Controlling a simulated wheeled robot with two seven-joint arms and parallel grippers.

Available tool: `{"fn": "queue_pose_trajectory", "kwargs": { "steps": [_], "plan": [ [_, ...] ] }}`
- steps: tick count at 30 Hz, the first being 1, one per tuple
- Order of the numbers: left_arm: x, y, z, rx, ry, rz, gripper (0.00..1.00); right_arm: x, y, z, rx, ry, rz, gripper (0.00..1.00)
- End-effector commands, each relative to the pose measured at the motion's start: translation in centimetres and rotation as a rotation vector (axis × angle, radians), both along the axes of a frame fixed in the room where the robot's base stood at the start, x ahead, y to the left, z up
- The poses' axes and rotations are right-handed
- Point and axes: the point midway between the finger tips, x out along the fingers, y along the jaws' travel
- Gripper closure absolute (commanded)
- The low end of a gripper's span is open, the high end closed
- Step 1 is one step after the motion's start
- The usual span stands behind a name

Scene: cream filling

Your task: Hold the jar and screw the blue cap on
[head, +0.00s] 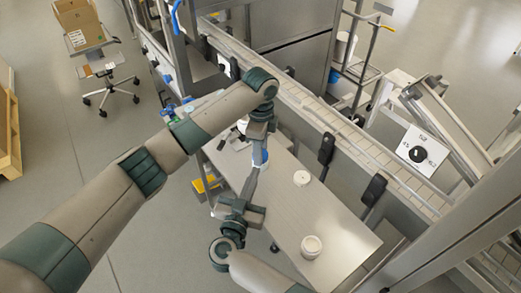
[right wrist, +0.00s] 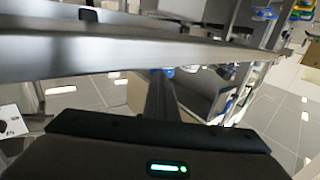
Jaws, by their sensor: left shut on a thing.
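My left gripper (head: 262,148) points down over the back left part of the table, shut on a small blue thing (head: 265,156) that looks like the blue cap; the fingers partly hide it. My right gripper (head: 252,182) reaches up from below, its tips just under the left gripper. I cannot tell whether it is open or holds anything. In the right wrist view a dark finger (right wrist: 160,98) stands in the middle, with a small blue and white patch at its tip. A white jar (head: 302,178) stands on the table, and another round white jar (head: 311,246) stands nearer the front.
The steel table (head: 340,228) is mostly bare around the two jars. A conveyor (head: 345,135) with dark upright brackets runs along its right side. A yellow bin (head: 207,185) shows below the table's left edge. A cardboard box (head: 80,25) stands far back left.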

Motion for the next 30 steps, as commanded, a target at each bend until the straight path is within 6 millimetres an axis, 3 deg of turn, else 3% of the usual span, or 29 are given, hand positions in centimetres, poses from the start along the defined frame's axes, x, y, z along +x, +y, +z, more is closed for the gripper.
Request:
{"fn": "queue_pose_trajectory", "kwargs": {
  "steps": [7,22,30],
  "plan": [
    [0.04,0.07,-0.01,0.001,-0.001,-0.231,0.96,0.00,0.00,0.00,0.000,0.000,0.000,1.00],
    [-0.01,0.04,-0.01,0.000,0.000,-0.303,0.96,0.00,0.00,0.00,0.000,0.000,0.000,1.00],
    [-0.02,0.05,-0.05,0.001,0.000,-0.575,0.96,0.00,0.00,0.00,0.000,0.000,0.000,1.00]
  ]
}}
